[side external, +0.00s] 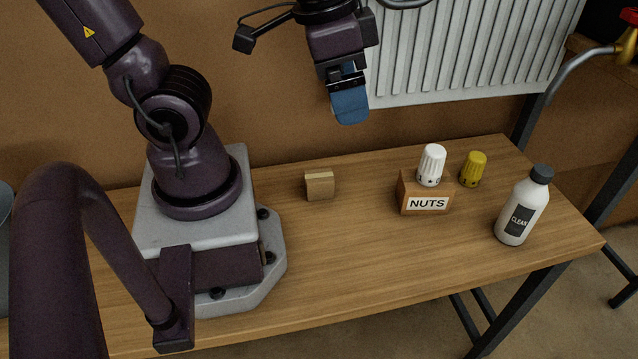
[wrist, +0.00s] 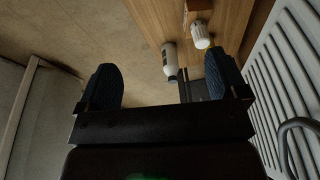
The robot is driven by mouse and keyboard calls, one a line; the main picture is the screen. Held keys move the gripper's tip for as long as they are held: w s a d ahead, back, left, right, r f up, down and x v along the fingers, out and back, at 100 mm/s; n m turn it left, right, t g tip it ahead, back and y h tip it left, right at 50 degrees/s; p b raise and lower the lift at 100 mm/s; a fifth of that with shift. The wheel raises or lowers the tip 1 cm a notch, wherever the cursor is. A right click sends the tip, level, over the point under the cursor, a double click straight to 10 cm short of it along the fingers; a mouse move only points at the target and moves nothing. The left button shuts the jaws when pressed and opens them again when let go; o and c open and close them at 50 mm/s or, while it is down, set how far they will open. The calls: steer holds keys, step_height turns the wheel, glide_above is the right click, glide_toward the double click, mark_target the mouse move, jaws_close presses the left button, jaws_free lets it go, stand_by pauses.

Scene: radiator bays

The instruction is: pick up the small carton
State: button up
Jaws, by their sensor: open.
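A small tan carton (side external: 319,186) stands on the wooden bench between my base and the NUTS box; I cannot make it out in the wrist view. My gripper (side external: 350,112) hangs high above the bench, up and to the right of the carton and apart from it, in front of the radiator's left edge. In the wrist view my gripper (wrist: 163,82) has its two blue fingers spread wide with nothing held between them.
A brown box labelled NUTS (side external: 424,193) has a white knob (side external: 431,165) on it. A yellow knob (side external: 473,168) and a white bottle (side external: 523,207) stand to the right. A white radiator (side external: 460,50) hangs behind. The bench (side external: 350,250) is clear in front of the carton.

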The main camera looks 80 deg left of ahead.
step_height(320, 180, down, 8)
steer(key=d+m+g+y, duration=0.2)
steer(key=m+g+y, duration=0.1)
steer(key=g, duration=0.1)
steer(key=m+y, duration=1.1)
steer(key=m, duration=0.3)
glide_toward(321, 188)
steer(key=shift+s+d+r+t, duration=0.2)
steer(key=shift+s+d+r, duration=0.1)
steer(key=shift+s, duration=0.3)
steer(key=shift+s+d+r+t, duration=0.2)
steer(key=shift+s+d, duration=0.1)
steer(key=shift+s, duration=0.35)
steer(key=shift+w+d+t, duration=0.1)
steer(key=shift+w+t, duration=0.2)
steer(key=shift+w, duration=0.35)
steer(key=shift+w+a+t, duration=0.2)
steer(key=shift+w+t, duration=0.05)
steer(key=shift+t, duration=0.05)
steer(key=x, duration=0.7)
steer(key=shift+a+f, duration=0.1)
steer(key=x, duration=0.4)
steer(key=shift+s+f, duration=0.2)
steer(key=shift+s, duration=0.2)
steer(key=shift+a+f, duration=0.25)
steer(key=shift+a, duration=0.3)
steer(key=c, duration=1)
steer(key=shift+w+r, duration=0.1)
